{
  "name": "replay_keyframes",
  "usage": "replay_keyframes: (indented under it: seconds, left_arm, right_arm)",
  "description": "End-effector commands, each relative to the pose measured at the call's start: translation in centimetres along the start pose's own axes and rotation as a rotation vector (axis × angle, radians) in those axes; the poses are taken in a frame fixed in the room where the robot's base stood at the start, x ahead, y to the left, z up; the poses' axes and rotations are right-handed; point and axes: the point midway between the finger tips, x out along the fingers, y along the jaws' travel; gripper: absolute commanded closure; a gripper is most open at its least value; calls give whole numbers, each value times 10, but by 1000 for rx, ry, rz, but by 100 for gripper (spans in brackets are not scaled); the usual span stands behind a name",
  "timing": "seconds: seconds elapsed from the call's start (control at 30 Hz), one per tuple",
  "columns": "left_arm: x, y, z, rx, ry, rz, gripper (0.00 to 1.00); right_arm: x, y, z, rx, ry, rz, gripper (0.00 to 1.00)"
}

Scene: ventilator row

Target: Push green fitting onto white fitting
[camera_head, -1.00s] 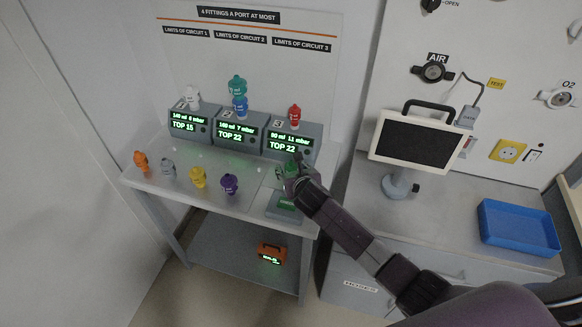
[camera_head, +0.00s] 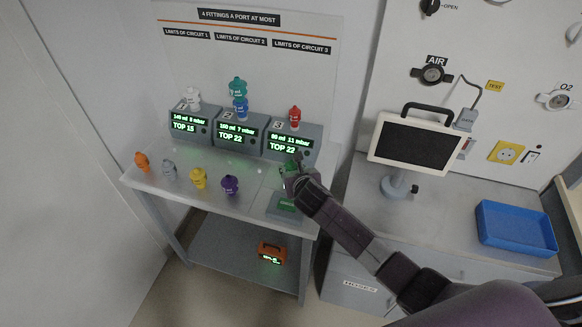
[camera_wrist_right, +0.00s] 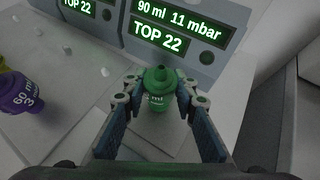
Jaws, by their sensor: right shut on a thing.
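The green fitting (camera_wrist_right: 159,87) is between the fingers of my right gripper (camera_wrist_right: 157,97) in the right wrist view. The gripper is shut on it, and the fitting stands upright with its narrow top showing. In the head view the green fitting (camera_head: 286,170) is partly hidden by my right gripper (camera_head: 295,172), in front of the third ventilator. I cannot tell whether its base touches the table. The white fitting (camera_head: 193,97) stands on top of the first ventilator (camera_head: 193,127) at the left, well apart from my gripper. My left gripper is not in view.
Teal (camera_head: 237,86) and blue (camera_head: 240,107) fittings are stacked on the second ventilator; a red fitting (camera_head: 295,115) stands on the third. Orange (camera_head: 142,162), grey (camera_head: 169,168), yellow (camera_head: 199,177) and purple (camera_head: 230,184) fittings line the table's front.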

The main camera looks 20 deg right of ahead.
Motion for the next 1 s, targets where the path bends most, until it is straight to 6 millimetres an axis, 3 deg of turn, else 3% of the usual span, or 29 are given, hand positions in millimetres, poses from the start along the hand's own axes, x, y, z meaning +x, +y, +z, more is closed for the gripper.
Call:
replay_keyframes:
  seconds: [0.5,0.87,1.0]
  left_arm:
    - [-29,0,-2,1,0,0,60]
    - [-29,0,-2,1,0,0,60]
    - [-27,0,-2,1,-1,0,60]
  right_arm:
    - [-12,0,19,-2,-1,0,100]
    - [-12,0,19,-1,-1,0,100]
    - [-14,-1,37,2,-7,-5,100]
